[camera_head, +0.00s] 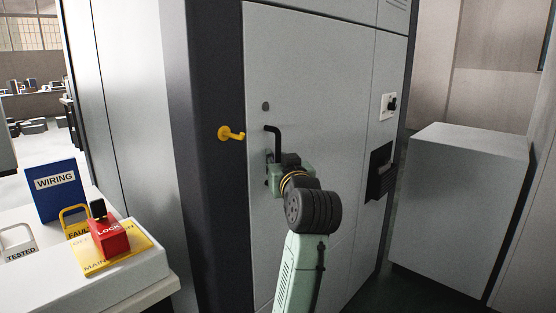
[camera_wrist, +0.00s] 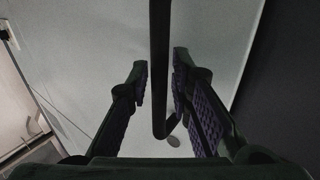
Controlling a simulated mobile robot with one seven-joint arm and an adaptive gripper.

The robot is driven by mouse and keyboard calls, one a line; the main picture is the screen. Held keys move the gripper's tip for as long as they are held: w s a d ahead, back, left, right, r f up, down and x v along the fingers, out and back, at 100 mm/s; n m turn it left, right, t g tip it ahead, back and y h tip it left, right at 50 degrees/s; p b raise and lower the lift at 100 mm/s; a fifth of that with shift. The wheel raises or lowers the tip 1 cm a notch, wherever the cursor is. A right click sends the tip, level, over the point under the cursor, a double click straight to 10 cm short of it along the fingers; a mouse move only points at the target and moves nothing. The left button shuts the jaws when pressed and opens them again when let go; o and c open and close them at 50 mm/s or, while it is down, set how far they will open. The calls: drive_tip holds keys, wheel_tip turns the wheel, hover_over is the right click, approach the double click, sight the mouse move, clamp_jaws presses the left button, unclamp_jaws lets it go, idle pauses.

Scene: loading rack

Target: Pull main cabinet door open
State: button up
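The main cabinet door (camera_head: 322,80) is a tall light grey panel and looks shut, flush with its frame. Its black handle (camera_head: 277,141) is a bent bar near the door's left edge. My gripper (camera_head: 272,168) is at the lower part of the handle, and my wrist hides part of it. In the wrist view the handle bar (camera_wrist: 160,65) runs upright between the two fingers of my gripper (camera_wrist: 161,78). The fingers are apart, with a gap on either side of the bar, wider on the left.
A yellow hook (camera_head: 231,134) sticks out on the dark frame left of the handle. At lower left, a white table (camera_head: 140,287) holds a red lock (camera_head: 108,237), tags and a blue wiring binder (camera_head: 55,192). A grey box (camera_head: 459,200) stands to the right of the cabinet.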

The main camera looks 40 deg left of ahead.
drive_tip(key=shift+c, duration=0.4)
clamp_jaws()
